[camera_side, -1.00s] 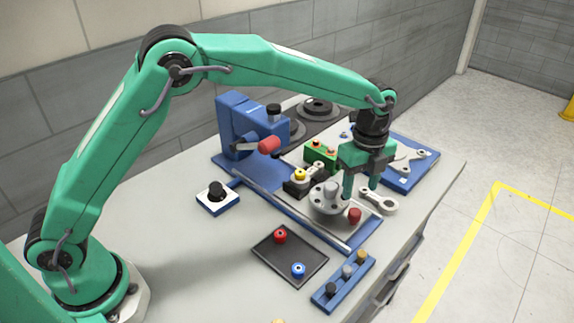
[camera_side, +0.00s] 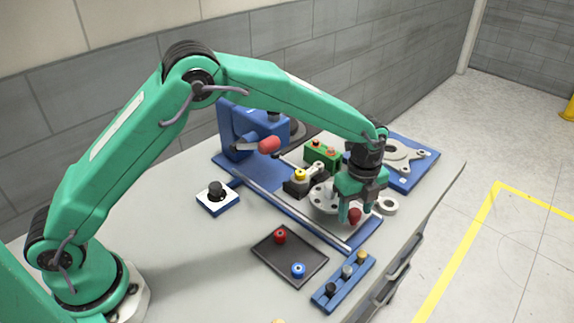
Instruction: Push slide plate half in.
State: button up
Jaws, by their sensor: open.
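The slide plate (camera_side: 338,227) is a grey plate between the metal rails of the blue fixture, at its front right end. A red knob (camera_side: 354,216) stands at the plate's outer end, and a round grey flanged part (camera_side: 322,198) sits behind it. My gripper (camera_side: 356,213) is open and low over this end, with its fingers close to either side of the red knob. I cannot tell whether they touch it. The gripper hides part of the plate and of the flanged part.
A blue housing with a red-tipped handle (camera_side: 269,145) stands at the back. A dark tray (camera_side: 290,264) with red and blue knobs and a blue peg block (camera_side: 343,283) lie in front. A ring-ended grey part (camera_side: 387,205) is close on the right.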

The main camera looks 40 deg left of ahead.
aim_at(325, 189)
jog(key=shift+f, duration=0.15)
grip_shut()
jog(key=a, duration=0.9)
grip_release()
jog(key=shift+r, duration=0.2)
